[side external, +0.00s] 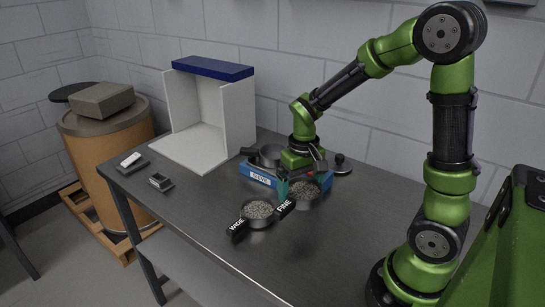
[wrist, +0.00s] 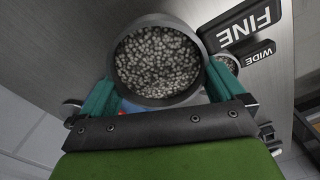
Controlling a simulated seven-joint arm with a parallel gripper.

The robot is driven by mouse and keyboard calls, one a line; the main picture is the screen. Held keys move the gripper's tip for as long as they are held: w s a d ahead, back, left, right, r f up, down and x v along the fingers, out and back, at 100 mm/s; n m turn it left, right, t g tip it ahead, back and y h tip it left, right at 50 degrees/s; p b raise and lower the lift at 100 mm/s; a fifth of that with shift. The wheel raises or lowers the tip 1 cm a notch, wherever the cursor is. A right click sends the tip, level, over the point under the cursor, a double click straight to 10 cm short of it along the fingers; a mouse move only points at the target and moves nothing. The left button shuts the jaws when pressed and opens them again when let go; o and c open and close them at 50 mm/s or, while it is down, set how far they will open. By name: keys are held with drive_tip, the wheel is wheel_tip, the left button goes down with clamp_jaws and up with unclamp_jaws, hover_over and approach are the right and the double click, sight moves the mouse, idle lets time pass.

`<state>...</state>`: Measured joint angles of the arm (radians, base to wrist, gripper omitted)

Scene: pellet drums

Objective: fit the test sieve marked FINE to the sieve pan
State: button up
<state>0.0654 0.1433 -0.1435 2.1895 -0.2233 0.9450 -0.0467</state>
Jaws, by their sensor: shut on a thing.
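My gripper (side external: 302,182) is shut on the round dark sieve marked FINE (side external: 304,199), which is full of grey pellets. In the wrist view, this sieve (wrist: 158,60) sits between my teal fingers, with its FINE label (wrist: 248,25) sticking out at upper right. The sieve marked WIDE (side external: 260,211), also holding pellets, stands on the table just to its left in the side view. A blue stand lettered SIEVE (side external: 259,175) is behind my gripper, partly hidden by it. A dark round pan (side external: 270,154) shows at the stand's back. I cannot tell the held sieve's height.
A white open booth (side external: 237,112) with a blue top stands at the back left of the table. Two small dark items (side external: 160,182) lie at the left edge. A brown drum (side external: 108,143) stands off the table. The front table surface is clear.

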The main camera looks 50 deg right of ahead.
drive_tip(key=w+d+m, duration=0.4)
drive_tip(key=w+d, duration=0.1)
drive_tip(key=w+d+r+m, duration=0.1)
drive_tip(key=w+d+m, duration=0.2)
drive_tip(key=w+d, duration=0.2)
drive_tip(key=w+d+r+m, duration=0.1)
drive_tip(key=w+d+m, duration=0.3)
drive_tip(key=w, duration=0.1)
drive_tip(key=shift+w+d+r+m, duration=0.2)
drive_tip(key=shift+d+m, duration=0.1)
drive_tip(key=shift+d, duration=0.1)
drive_tip(key=w+r+m, duration=0.1)
drive_tip(key=m, duration=0.1)
drive_tip(key=w+r+m, duration=0.1)
drive_tip(key=m, duration=0.1)
drive_tip(key=w+d+r+m, duration=0.1)
drive_tip(key=r+m, duration=0.1)
drive_tip(key=shift+w, duration=0.2)
drive_tip(key=shift+f, duration=0.1)
drive_tip(key=shift+f, duration=2.8)
